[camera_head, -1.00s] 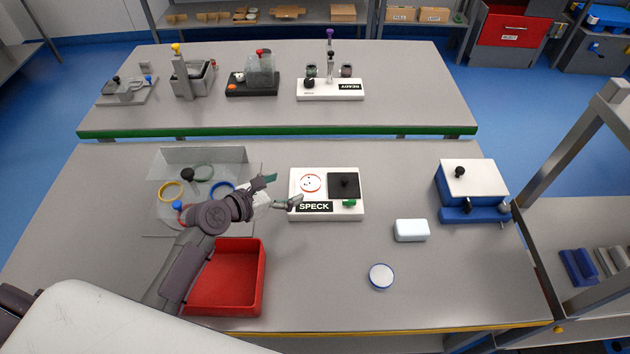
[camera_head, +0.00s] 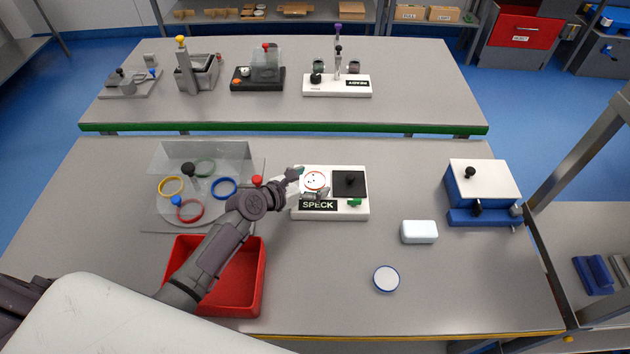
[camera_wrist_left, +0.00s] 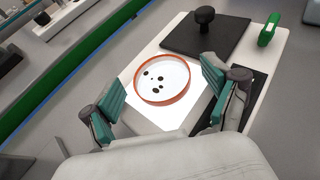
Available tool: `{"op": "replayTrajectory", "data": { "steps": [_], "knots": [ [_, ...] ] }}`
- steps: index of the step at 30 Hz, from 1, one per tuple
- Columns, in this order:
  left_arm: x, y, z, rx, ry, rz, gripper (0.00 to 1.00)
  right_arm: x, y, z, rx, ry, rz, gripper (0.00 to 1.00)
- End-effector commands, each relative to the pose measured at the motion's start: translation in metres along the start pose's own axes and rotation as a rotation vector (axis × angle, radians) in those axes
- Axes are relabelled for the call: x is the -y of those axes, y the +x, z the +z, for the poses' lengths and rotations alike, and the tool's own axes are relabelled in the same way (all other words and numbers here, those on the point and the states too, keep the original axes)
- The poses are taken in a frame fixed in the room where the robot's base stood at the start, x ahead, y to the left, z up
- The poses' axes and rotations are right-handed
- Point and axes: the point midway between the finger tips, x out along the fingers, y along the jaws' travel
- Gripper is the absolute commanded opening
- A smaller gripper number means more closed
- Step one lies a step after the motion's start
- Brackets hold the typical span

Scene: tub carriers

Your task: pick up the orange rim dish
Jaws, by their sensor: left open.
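The orange rim dish (camera_head: 315,180) lies on the left, lit part of the white SPECK device (camera_head: 330,212). In the left wrist view the dish (camera_wrist_left: 162,80) is a shallow white dish with an orange rim and several dark specks inside. My left gripper (camera_head: 307,184) is open at the dish. In the left wrist view its teal fingers (camera_wrist_left: 160,96) stand apart, one to the left and one to the right of the dish's near side. I cannot tell whether they touch it. My right gripper is not in view.
A black plate with a knob (camera_head: 351,183) is right of the dish. A clear tray (camera_head: 160,215) with coloured rings is to the left, and a red bin (camera_head: 262,285) is nearer. A white block (camera_head: 419,232) and a blue-rimmed dish (camera_head: 386,279) lie to the right.

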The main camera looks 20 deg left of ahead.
Motion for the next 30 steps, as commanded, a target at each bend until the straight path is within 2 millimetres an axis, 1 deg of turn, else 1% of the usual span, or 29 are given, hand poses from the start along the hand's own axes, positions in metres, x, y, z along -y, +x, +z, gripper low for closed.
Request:
{"op": "replayTrajectory", "data": {
  "steps": [5, 8, 15, 17, 25, 29, 30],
  "knots": [
    [0.0, 0.0, -0.001, -0.001, -0.001, 0.0, 0.88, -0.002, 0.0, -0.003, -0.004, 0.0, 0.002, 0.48],
    [0.0, 0.0, 0.0, 0.0, -0.001, 0.0, 0.72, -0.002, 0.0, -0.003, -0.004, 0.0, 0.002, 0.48],
    [0.0, 0.0, 0.0, -0.001, -0.001, 0.0, 0.33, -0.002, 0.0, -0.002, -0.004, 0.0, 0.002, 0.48],
    [0.0, 0.0, 0.0, 0.0, 0.0, 0.0, 0.23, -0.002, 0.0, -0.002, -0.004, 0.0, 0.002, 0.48],
    [0.0, -0.001, 0.003, 0.001, 0.0, 0.0, 0.23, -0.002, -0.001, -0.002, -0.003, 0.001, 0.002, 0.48],
    [0.001, -0.005, 0.012, 0.002, -0.001, -0.001, 0.23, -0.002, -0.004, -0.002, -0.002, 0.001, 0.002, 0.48],
    [0.001, -0.007, 0.018, 0.003, 0.0, 0.0, 0.23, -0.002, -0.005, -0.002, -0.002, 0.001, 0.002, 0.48]
  ]
}}
